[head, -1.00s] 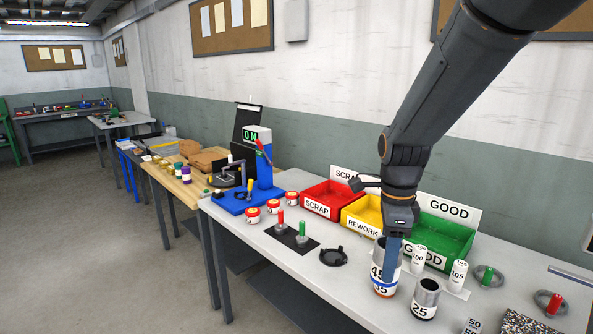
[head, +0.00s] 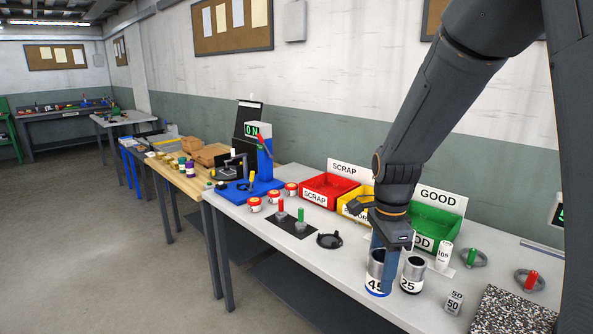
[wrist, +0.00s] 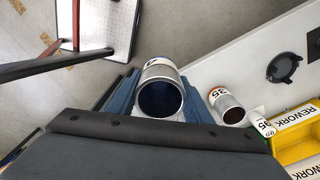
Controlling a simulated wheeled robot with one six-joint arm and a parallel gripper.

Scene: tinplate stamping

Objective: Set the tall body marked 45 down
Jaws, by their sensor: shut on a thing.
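The tall body marked 45 (head: 375,272) is a silver, open-topped cylinder with a white label and a blue band at its foot. It stands upright between the blue fingers of my gripper (head: 385,264), which is shut on it. In the wrist view I look into its dark mouth (wrist: 160,97), with a finger on either side. It is near the table's front edge; I cannot tell whether its foot touches the table.
A black ring (head: 329,241) and the red scrap bin (head: 330,190) are left and behind.

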